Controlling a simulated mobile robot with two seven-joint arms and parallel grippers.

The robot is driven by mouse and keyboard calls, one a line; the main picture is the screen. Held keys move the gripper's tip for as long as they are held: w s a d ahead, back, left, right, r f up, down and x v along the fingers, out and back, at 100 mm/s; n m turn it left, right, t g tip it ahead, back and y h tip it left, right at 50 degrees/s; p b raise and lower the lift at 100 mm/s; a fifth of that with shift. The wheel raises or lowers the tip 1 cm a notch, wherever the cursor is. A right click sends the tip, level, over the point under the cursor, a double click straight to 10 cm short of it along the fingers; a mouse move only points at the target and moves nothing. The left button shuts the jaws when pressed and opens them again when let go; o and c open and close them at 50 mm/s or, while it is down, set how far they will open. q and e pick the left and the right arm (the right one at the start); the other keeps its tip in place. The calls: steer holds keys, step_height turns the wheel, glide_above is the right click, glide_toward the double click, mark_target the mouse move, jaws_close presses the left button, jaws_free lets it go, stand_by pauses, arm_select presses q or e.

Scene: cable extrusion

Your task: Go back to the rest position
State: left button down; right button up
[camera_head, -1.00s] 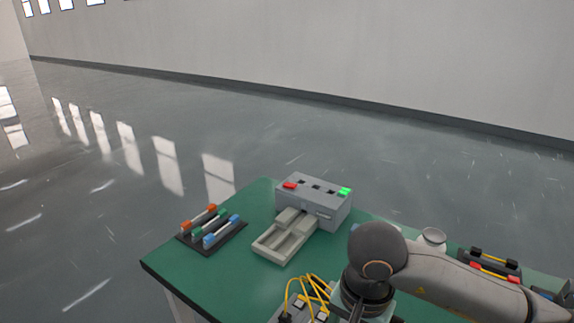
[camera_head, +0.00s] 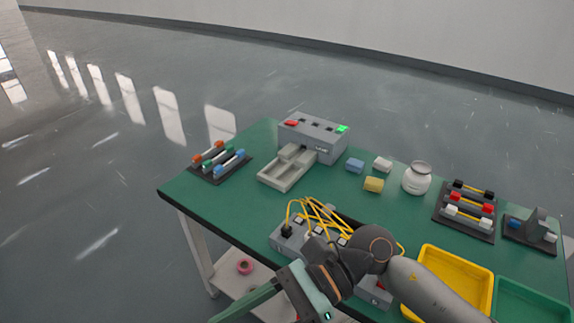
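One arm of mine comes in from the lower right, which I take as my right arm. Its dark wrist and pale teal end, the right gripper (camera_head: 308,292), are low in the picture, in front of the table's near edge. The fingertips cannot be made out clearly, so I cannot tell whether it is open or holds anything. My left arm and gripper are not in view. The green table (camera_head: 225,200) carries a grey machine (camera_head: 318,140) with a red and a green button and a pale tray (camera_head: 283,174) in front.
A grey box (camera_head: 288,236) with looping yellow cables stands near the front edge, partly behind my arm. A white jar (camera_head: 416,180), small blocks (camera_head: 373,185), connector racks (camera_head: 220,162) and (camera_head: 467,208), and a yellow bin (camera_head: 458,265) stand on the table. A pink ring (camera_head: 244,267) lies on the lower shelf.

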steer(key=w+d+r+m+t+y, duration=0.1)
steer(key=w+r+m+t+y, duration=0.3)
steer(key=m, duration=0.5)
steer(key=w+r+m+t+y, duration=0.35)
steer(key=m+t+y, duration=0.25)
steer(key=m, duration=0.2)
steer(key=w+d+f+m+t+h+p, duration=0.1)
steer(key=w+d+f+m+t+h, duration=0.3)
steer(key=d+f+m+t+h, duration=0.7)
steer(key=w+d+f+m+t+h+p, duration=0.15)
steer(key=w+f+m+t+h, duration=0.3)
steer(key=m, duration=1.25)
steer(key=s+d+f+m+g+h, duration=0.1)
steer(key=s+d+f+m+g, duration=0.2)
steer(key=f, duration=0.4)
steer(key=s+d+f+m+g+h, duration=0.2)
steer(key=s+d+f+m+g, duration=0.1)
steer(key=s+f, duration=0.3)
steer(key=s+d+f+m+g+h, duration=0.2)
steer(key=s+d+f+m+g, duration=0.1)
steer(key=f, duration=0.5)
steer(key=shift+s+d+f+m, duration=0.35)
steer(key=shift+s+m, duration=0.35)
steer(key=shift+m, duration=0.3)
steer(key=shift+h, duration=0.25)
